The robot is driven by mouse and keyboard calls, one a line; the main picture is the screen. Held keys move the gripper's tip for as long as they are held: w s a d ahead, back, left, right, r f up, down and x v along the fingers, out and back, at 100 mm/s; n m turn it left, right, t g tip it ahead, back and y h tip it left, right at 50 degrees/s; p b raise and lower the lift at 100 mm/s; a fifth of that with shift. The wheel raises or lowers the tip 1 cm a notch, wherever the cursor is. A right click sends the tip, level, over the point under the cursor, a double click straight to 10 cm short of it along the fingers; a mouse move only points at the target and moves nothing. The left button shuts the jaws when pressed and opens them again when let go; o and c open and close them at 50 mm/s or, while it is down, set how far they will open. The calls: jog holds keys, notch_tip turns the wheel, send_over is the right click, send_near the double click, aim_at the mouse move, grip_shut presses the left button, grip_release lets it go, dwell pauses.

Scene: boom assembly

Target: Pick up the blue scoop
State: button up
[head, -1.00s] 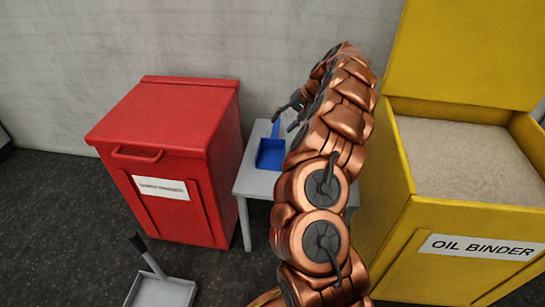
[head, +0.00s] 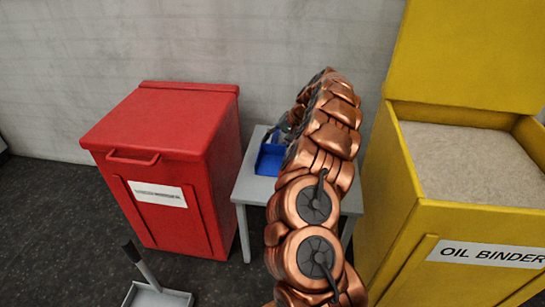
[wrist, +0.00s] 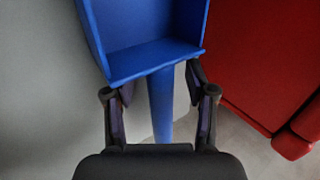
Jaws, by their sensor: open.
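The blue scoop (head: 270,160) lies on a small grey table (head: 247,190) between the red bin and the yellow bin. In the head view my arm hides part of it, and its handle is mostly hidden. In the wrist view the scoop's open pan (wrist: 150,35) is at the top and its handle (wrist: 161,105) runs down from it. My gripper (wrist: 158,95) is open, with one finger on each side of the handle close to the pan. A gap shows between each finger and the handle.
A red bin (head: 170,165) stands left of the table. A yellow oil binder box (head: 395,200) with its lid raised stands at the right. A grey dustpan (head: 155,295) with an upright handle is on the floor at the front left. A wall is behind.

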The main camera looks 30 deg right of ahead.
aim_at(275, 141)
grip_shut()
dwell(0.4)
jog(key=shift+r, duration=0.15)
notch_tip(275, 141, up, 4)
jog(key=shift+f+p, duration=0.2)
jog(key=shift+p, duration=0.95)
jog(key=shift+s+a, duration=0.1)
jog(key=shift+s, duration=0.35)
jog(key=shift+s+a+r+p, duration=0.2)
jog(key=shift+s+a+p, duration=0.5)
jog(key=shift+s, duration=1.7)
jog(key=shift+s+a+r+p, duration=0.25)
jog(key=shift+s+a+p, duration=0.4)
jog(key=shift+s, duration=1.8)
jog(key=shift+s+a+r+p, duration=0.2)
jog(key=shift+s+a+p, duration=0.5)
jog(key=shift+s, duration=1.7)
